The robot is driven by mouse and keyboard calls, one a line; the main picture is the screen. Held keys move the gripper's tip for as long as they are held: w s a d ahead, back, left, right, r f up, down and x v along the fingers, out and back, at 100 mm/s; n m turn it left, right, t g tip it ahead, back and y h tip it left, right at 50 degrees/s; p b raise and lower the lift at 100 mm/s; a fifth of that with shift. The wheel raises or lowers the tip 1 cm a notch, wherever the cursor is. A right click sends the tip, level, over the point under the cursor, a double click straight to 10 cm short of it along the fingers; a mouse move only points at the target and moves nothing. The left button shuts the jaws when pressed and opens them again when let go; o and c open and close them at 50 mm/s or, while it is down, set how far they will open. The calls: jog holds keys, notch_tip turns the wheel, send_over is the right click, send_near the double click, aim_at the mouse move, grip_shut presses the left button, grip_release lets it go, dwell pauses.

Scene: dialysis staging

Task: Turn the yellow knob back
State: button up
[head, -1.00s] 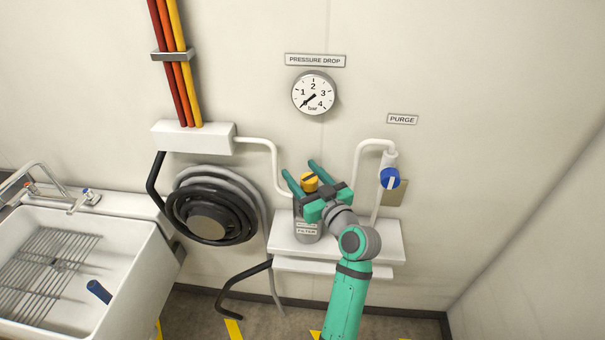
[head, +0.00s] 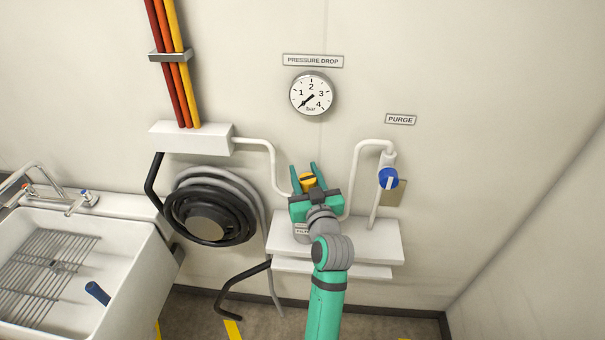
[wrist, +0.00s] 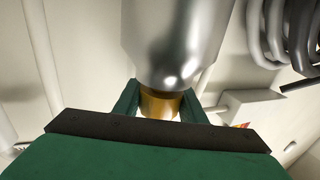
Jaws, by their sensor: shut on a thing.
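In the wrist view the knob (wrist: 160,104) sits between the two fingertips (wrist: 160,100), below the shiny metal filter body (wrist: 178,40). My gripper hides most of the filter housing and its label in the head view.
A round gauge (head: 312,94) under a PRESSURE DROP sign has its needle near the low end. A blue purge valve (head: 388,178) is to the right on a white pipe. A white shelf (head: 370,244) is under the filter. A coiled hose (head: 207,217) and sink (head: 130,270) are at left.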

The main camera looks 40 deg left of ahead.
aim_at(306, 189)
jog(key=m+t+h, duration=0.3)
jog(key=h, duration=0.1)
jog(key=shift+w+d+m+t, duration=0.3)
jog(key=shift+w+d+m+t+h, duration=0.1)
jog(key=shift+d+m+t+h, duration=0.1)
jog(key=shift+m+t+h, duration=0.35)
jog(key=shift+w+d+m+t+h, duration=0.15)
jog(key=shift+m+h, duration=0.2)
jog(key=shift+h, duration=0.4)
jog(key=shift+d+f+h, duration=0.1)
jog(key=shift+h, duration=0.2)
jog(key=o, duration=1.1)
jog(key=shift+c, duration=0.2)
jog(key=shift+s, duration=0.1)
jog(key=v, duration=1)
jog(key=shift+s, duration=0.35)
jog(key=shift+d+f, duration=0.1)
jog(key=shift+d, duration=0.05)
